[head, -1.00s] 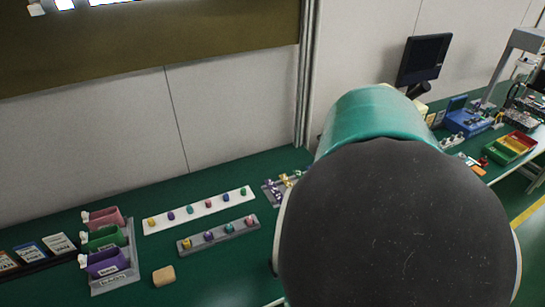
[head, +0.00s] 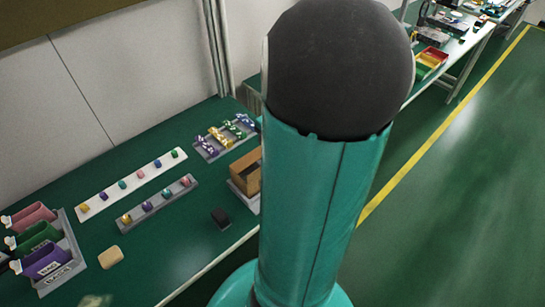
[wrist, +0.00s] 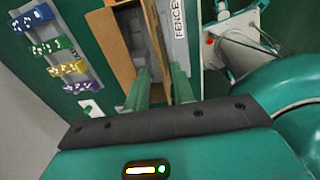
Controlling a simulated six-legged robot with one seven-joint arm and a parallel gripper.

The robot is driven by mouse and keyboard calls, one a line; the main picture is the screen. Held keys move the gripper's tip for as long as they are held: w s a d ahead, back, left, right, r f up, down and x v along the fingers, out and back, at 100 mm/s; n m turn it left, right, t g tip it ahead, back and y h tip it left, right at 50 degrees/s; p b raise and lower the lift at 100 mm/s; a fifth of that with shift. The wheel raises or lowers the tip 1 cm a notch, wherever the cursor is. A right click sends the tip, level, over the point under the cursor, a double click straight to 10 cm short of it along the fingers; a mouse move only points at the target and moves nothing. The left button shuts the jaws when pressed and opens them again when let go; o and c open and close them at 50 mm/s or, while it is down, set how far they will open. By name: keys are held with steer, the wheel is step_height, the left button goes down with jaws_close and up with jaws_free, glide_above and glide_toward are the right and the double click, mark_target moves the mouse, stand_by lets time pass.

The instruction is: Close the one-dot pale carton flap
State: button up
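A brown open carton (head: 247,172) stands at the right of the bench in the head view, partly hidden by my arm. The wrist view shows the carton (wrist: 112,50) from above, with a long brown flap (wrist: 172,45) standing along its right side. No dot mark can be made out. My gripper (wrist: 161,86) shows two green fingers, set apart, reaching down near the carton and the flap. Whether either finger touches the flap I cannot tell. My gripper is hidden in the head view.
A grey base marked FENCE (wrist: 178,25) lies beside the flap. A rack of coloured dotted pieces (head: 226,137) stands behind the carton; a black block (head: 221,218) lies in front. Two peg strips (head: 133,183) and labelled bins (head: 43,240) are further left.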

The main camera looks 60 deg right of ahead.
steer(key=shift+w+f, duration=0.15)
steer(key=shift+f, duration=1.45)
steer(key=shift+c, duration=0.3)
jaws_close()
